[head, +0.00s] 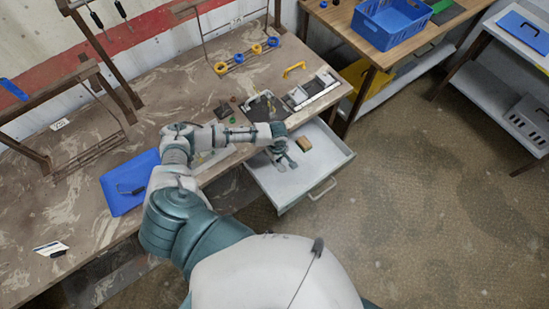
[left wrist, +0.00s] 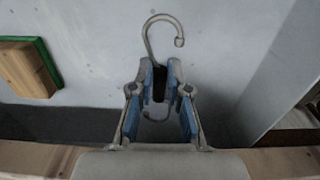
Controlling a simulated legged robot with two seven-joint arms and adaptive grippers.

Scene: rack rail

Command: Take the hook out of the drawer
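The hook (left wrist: 163,25) is a grey S-shaped metal hook with a black middle part. It shows in the left wrist view, its upper curve beyond my fingertips and its lower curve between the fingers. My left gripper (left wrist: 160,80) has its blue pads close against both sides of the black part and looks shut on it. In the head view my left gripper (head: 281,155) is inside the open drawer (head: 290,186), near its inner left side. The hook is too small to make out there. I cannot tell whether it touches the drawer floor. My right gripper is not in view.
A wooden block with a green side (left wrist: 28,66) lies in the drawer, also seen in the head view (head: 304,143). Open floor lies right of the drawer.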

